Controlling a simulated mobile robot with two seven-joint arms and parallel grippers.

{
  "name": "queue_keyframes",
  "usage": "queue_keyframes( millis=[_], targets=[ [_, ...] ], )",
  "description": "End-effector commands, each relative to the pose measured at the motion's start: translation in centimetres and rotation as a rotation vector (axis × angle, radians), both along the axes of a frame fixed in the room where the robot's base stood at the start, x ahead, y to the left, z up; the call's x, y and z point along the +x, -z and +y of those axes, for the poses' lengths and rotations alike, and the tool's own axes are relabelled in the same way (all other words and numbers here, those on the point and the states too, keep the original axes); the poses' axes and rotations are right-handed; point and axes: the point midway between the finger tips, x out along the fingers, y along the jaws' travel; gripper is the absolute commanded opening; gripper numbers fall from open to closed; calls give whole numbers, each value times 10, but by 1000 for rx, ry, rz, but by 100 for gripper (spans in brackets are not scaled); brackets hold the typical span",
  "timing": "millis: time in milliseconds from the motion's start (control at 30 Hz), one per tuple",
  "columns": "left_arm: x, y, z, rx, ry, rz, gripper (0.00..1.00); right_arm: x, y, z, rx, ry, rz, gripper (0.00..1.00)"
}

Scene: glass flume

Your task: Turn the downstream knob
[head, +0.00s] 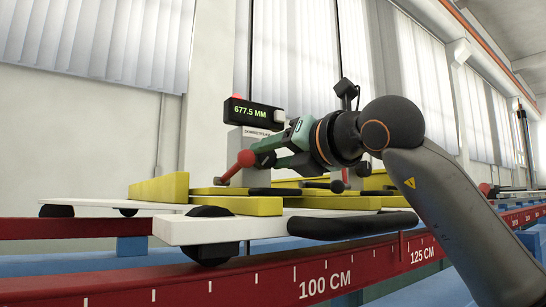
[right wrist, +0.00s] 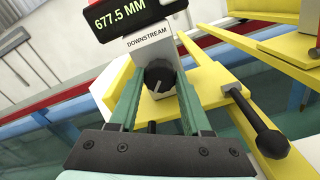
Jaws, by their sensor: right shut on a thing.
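The downstream knob (right wrist: 158,77) is round and dark with a pale pointer line, on a grey post (right wrist: 150,50) labelled DOWNSTREAM. My right gripper (right wrist: 158,84) has its two green fingers on either side of the knob and is shut on it. In the head view my right gripper (head: 266,151) reaches in from the right to the post, and I cannot make out the knob there. A black display (head: 254,114) above the post reads 677.5 MM. My left gripper is not in view.
The post stands on a yellow and white carriage (head: 190,229) with black wheels. The carriage rides on a red rail (head: 270,283) marked 100 CM and 125 CM. A black-ended lever (right wrist: 268,138) sticks out beside the gripper.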

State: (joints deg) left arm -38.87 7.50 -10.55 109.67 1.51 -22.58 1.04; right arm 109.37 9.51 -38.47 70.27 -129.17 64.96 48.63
Motion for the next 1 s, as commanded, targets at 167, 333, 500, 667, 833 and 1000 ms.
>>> queue_keyframes(
  millis=[167,333,500,667,833,1000],
  targets=[
    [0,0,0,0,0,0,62,0,-1,0,0,0,-2,0],
    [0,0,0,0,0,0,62,0,-1,0,0,0,-2,62],
    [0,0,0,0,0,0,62,0,-1,0,-1,0,-2,78],
    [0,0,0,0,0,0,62,0,0,0,-1,0,-2,78],
    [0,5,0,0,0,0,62,-6,1,-4,0,0,-3,78],
    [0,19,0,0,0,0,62,-29,3,-21,0,3,-7,78]
  ],
)
